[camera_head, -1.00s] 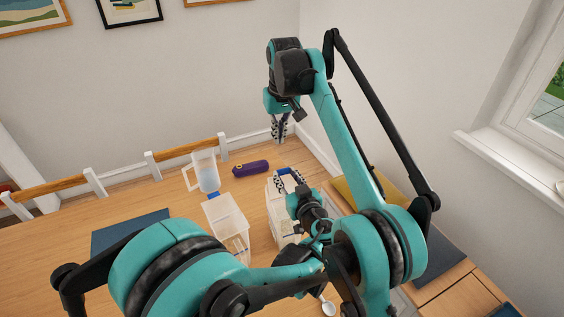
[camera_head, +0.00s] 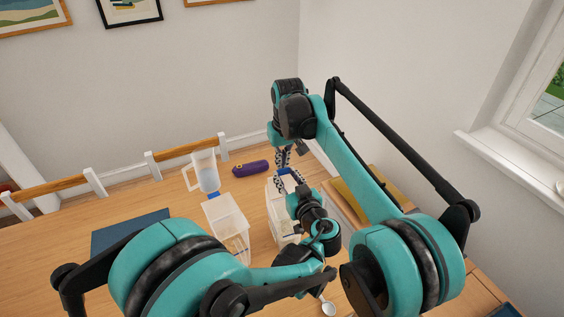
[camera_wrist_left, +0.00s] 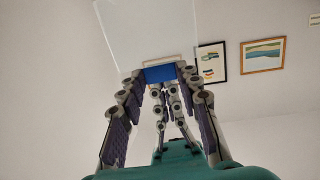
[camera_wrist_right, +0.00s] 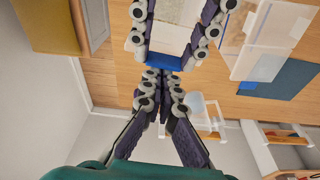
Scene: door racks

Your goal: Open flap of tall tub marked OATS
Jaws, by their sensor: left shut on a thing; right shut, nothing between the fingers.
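A clear tub (camera_head: 274,215) stands on the table, partly hidden behind my left arm. No marking can be read on it. My left gripper (camera_head: 288,178) is at its far end; in the left wrist view it is shut on a blue tab (camera_wrist_left: 160,73) at the edge of a pale, see-through panel (camera_wrist_left: 148,32). The blue tab also shows in the right wrist view (camera_wrist_right: 165,58), with a beige surface (camera_wrist_right: 178,12) beyond it. How far the flap is raised is hard to tell. My right gripper (camera_head: 283,157) points down, shut and empty, just beyond the left gripper.
Another clear tub (camera_head: 230,218) with a blue tab stands to the left. A clear jug (camera_head: 206,170) and a purple case (camera_head: 250,168) are behind. A dark blue mat (camera_head: 125,232) lies left, a yellow board (camera_head: 357,195) right. A spoon (camera_head: 328,307) lies near the front.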

